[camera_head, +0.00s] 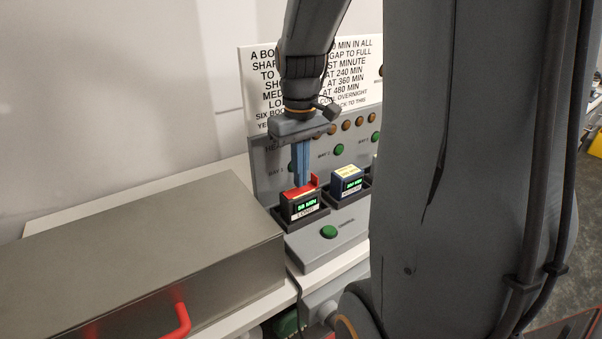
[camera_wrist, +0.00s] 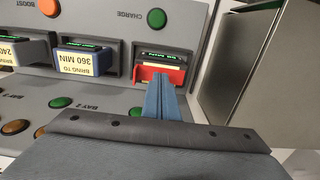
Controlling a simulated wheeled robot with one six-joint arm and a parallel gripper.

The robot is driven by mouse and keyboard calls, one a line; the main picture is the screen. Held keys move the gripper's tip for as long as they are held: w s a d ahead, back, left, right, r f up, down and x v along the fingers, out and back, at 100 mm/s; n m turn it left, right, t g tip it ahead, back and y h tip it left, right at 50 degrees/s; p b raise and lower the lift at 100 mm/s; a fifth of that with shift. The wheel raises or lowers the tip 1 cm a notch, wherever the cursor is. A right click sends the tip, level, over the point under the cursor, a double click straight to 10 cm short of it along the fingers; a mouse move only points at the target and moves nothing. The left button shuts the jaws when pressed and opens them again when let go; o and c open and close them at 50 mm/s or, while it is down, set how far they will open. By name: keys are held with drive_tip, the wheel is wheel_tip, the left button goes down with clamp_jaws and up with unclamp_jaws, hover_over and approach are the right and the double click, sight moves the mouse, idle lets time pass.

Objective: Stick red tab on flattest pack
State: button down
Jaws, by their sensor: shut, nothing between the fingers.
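A dark pack with a red top (camera_head: 305,205) sits in the left bay of the charger in the head view. Its green display appears to read 58 MIN, above a white label. In the wrist view the same pack (camera_wrist: 165,53) is the rightmost, with a red piece (camera_wrist: 171,76) on it; whether this is the loose tab or part of the pack I cannot tell. A blue pack (camera_head: 347,184) stands in the bay to its right; it also shows in the wrist view (camera_wrist: 88,60). My gripper (camera_head: 303,184) points down, its blue fingers shut and empty, at the red top. Contact is unclear.
A third pack (camera_wrist: 22,52) shows at the wrist view's left edge. The charger (camera_head: 327,247) has a green button (camera_head: 328,232). A large metal box (camera_head: 140,255) with a red handle (camera_head: 180,318) stands left. A printed sign (camera_head: 262,85) stands behind. My arm hides the right side.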

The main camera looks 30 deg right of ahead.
drive_tip(key=shift+f, duration=0.6)
idle(0.6)
drive_tip(key=shift+f, duration=0.1)
idle(1.8)
wheel_tip(320, 180, up, 7)
drive_tip(key=p, duration=0.7)
idle(0.7)
